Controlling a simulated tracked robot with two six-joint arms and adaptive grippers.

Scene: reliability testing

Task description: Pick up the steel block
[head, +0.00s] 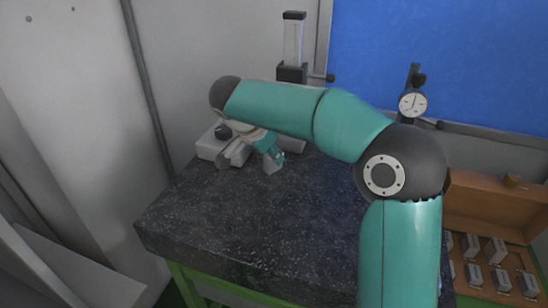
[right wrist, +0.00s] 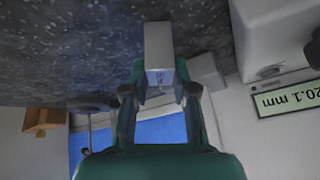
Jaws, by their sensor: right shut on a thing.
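The steel block (right wrist: 159,45) is a small grey rectangular block with faint marking on its end, seen large in the right wrist view. My right gripper (right wrist: 160,80) is shut on it, one finger on each side. In the head view the block (head: 272,165) is small and grey, below my right gripper (head: 275,155), near the back left of the dark granite plate (head: 230,220). I cannot tell whether it touches the plate or hangs just above it. My left gripper is not in view.
A pale grey instrument (head: 210,146) stands close left of the gripper. A readout (right wrist: 290,98) shows 20.1 mm. A gauge column (head: 293,45) and a dial indicator (head: 412,104) stand behind. A wooden case (head: 490,205) with several blocks is at right. The plate's front is clear.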

